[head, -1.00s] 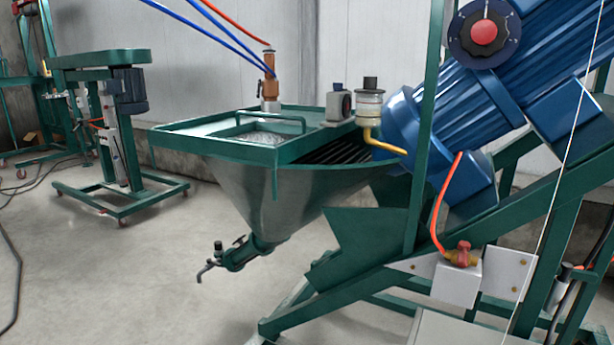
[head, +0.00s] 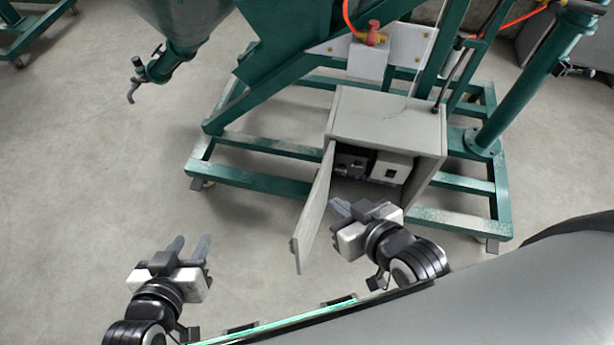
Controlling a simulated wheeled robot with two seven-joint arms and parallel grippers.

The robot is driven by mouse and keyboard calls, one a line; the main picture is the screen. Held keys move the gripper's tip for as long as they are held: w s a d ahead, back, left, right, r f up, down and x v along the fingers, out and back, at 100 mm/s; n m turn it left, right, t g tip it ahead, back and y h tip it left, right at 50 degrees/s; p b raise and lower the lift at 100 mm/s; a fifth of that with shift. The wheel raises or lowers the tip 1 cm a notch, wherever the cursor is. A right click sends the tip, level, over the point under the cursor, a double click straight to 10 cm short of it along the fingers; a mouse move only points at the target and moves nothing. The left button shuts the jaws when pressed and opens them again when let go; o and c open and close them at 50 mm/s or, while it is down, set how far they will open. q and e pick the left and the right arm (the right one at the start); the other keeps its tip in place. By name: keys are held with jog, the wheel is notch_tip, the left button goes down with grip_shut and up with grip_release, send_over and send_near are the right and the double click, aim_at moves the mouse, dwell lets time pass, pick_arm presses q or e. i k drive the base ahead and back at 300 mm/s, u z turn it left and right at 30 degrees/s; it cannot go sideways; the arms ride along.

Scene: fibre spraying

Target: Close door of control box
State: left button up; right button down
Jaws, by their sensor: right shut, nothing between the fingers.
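The grey control box (head: 385,118) sits low on the green frame, right of centre in the head view. Its door (head: 315,208) is hinged on the left and stands open, swung out toward me. Inside the box are a white unit (head: 392,167) and a dark unit (head: 351,161). My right gripper (head: 348,208) is shut and empty, in front of the box opening and just right of the door's inner face. I cannot tell whether it touches the door. My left gripper (head: 190,245) is open and empty over the floor, well left of the door.
The green wheeled frame (head: 262,182) surrounds the box. A valve with a red handle (head: 375,35) and a grey hopper (head: 185,18) with a spout are above. The concrete floor (head: 90,150) at the left is clear.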

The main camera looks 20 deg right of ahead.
aim_at(304, 236)
jog(key=k, duration=0.45)
jog(key=u, duration=1.4)
jog(key=i, duration=1.45)
jog(key=z, duration=5.1)
jog(key=k, duration=0.85)
jog(key=u, duration=1.45)
